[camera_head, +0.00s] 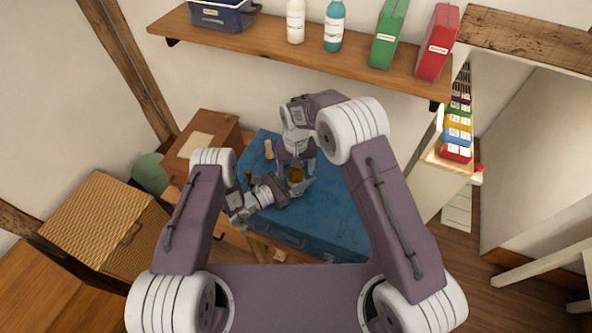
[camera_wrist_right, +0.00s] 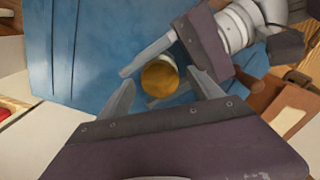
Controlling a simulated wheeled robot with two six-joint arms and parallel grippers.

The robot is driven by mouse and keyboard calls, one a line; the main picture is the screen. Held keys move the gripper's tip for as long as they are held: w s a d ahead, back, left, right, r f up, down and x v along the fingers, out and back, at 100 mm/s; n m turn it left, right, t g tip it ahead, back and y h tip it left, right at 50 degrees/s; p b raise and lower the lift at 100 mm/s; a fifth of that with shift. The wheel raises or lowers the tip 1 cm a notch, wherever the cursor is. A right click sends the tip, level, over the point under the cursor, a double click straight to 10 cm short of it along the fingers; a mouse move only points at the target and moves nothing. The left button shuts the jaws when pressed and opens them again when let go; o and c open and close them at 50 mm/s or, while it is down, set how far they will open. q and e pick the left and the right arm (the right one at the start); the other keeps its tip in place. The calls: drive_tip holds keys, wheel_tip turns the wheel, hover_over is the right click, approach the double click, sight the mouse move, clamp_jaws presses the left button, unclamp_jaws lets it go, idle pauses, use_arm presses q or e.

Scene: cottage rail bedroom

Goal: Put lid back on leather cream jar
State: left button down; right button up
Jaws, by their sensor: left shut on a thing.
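A round amber-brown jar (camera_head: 295,174) is over the blue chest top in the head view. Its round amber face also shows in the right wrist view (camera_wrist_right: 160,78); I cannot tell whether this is the lid or the open jar. My left gripper (camera_head: 293,187) is shut on the jar from the left, one finger on each side of it. My right gripper (camera_head: 297,166) reaches down from above. Its fingers are spread in the right wrist view (camera_wrist_right: 160,80), with the jar showing beyond the gap. No separate lid can be made out.
The blue chest (camera_head: 335,220) lies under both grippers. A small tan object (camera_head: 268,149) is on its far left part. A wooden box (camera_head: 207,140) and a wicker basket (camera_head: 100,220) stand left. A shelf (camera_head: 270,48) with bottles and boxes runs above the chest.

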sight(288, 183)
wheel_tip(288, 183, up, 12)
idle(0.4)
use_arm(q)
drive_tip(key=shift+c, duration=2.2)
unclamp_jaws()
drive_tip(key=shift+a, duration=0.1)
drive_tip(key=v, duration=0.8)
drive_tip(key=shift+s+a+b, duration=0.3)
use_arm(e)
drive_tip(key=shift+f, duration=0.3)
